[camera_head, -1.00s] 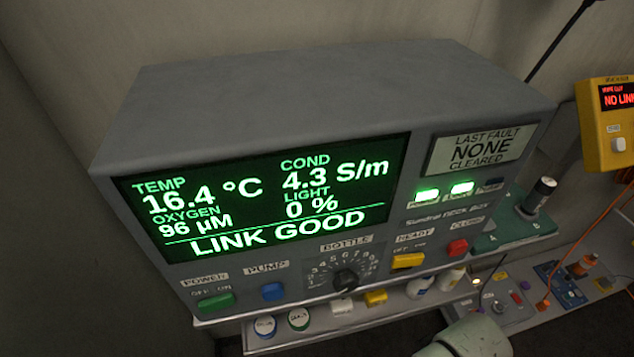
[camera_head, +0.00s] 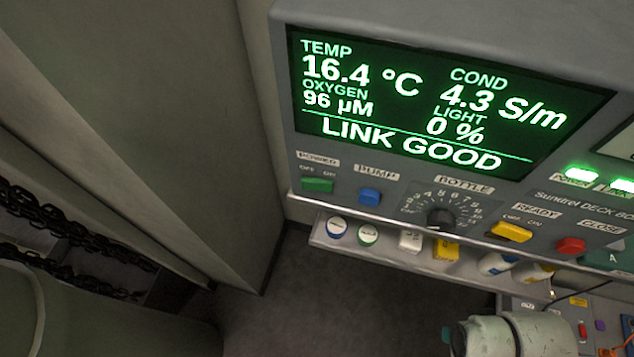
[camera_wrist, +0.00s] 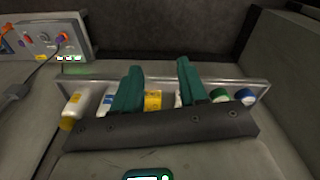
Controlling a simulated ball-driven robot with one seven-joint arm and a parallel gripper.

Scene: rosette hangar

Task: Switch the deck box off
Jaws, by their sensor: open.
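The grey deck box (camera_head: 470,25) fills the upper right of the head view. Its lit screen (camera_head: 420,100) reads LINK GOOD, 16.4 °C, 4.3 S/m, 96 µM and light 0 %. The green power switch (camera_head: 316,185) sits at the lower left of its front, under the labels POWER, OFF and ON; I cannot tell surely which way it is set. A green POWER lamp (camera_head: 581,174) is lit. In the wrist view, my gripper (camera_wrist: 158,68) shows two teal fingers, apart and empty, above a shelf. The power switch is not in that view.
A blue pump switch (camera_head: 369,197), bottle dial (camera_head: 440,218), yellow ready switch (camera_head: 511,231) and red close button (camera_head: 570,246) share the panel. A shelf (camera_head: 395,258) with several small containers lies below. Dark chains (camera_head: 70,235) hang at left. Floor is clear at lower middle.

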